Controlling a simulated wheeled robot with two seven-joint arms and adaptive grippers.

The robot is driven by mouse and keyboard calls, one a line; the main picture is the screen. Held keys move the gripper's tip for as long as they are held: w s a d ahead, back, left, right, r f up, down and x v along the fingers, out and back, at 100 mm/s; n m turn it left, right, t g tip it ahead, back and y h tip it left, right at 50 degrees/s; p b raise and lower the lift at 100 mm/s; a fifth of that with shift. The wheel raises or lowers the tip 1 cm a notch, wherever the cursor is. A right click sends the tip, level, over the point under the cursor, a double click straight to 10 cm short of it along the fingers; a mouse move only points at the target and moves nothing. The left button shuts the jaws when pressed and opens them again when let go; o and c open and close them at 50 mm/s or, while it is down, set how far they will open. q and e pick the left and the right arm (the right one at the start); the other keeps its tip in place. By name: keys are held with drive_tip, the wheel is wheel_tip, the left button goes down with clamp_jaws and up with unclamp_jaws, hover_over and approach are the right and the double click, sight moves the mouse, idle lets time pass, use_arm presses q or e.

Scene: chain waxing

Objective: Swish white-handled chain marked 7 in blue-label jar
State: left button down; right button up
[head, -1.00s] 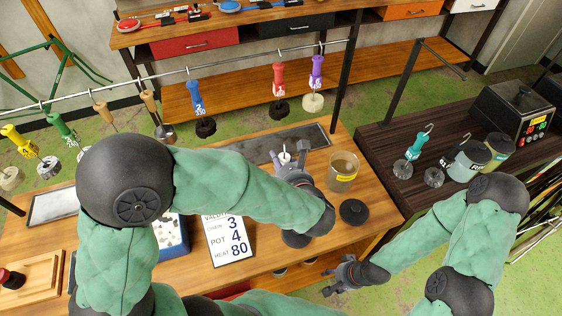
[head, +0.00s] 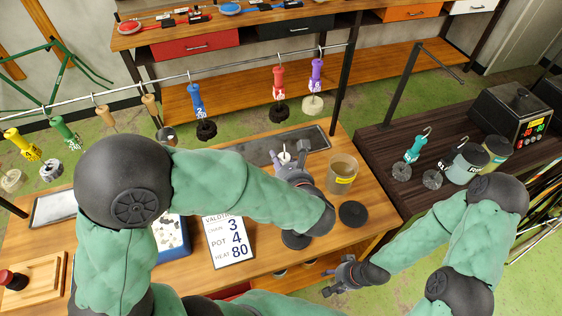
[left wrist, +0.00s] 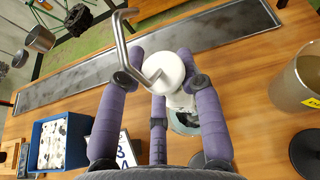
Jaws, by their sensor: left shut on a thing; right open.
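My left gripper (left wrist: 160,115) is shut on the white handle (left wrist: 165,70), which points up between its fingers with a bent metal hook (left wrist: 122,40) on top. In the head view the white handle (head: 285,157) shows just beyond my left gripper (head: 294,174). The chain and the number 7 are hidden. Below the handle, in the left wrist view, a round jar-like opening (left wrist: 185,122) shows partly behind the fingers. I cannot see a blue label, or tell whether the chain is inside. My right gripper (head: 342,275) is open and empty at the lower middle right.
A yellow-label jar (head: 342,172) stands open just right of my left gripper, with a black lid (head: 353,214) near it. A metal tray (head: 262,148) lies behind. A sign (head: 229,238) and a blue bin (head: 170,238) are to the left. Other handled chains hang from the rail (head: 180,78).

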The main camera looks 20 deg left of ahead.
use_arm(q)
drive_tip(key=shift+r+p, duration=3.75)
drive_tip(key=shift+r, duration=1.15)
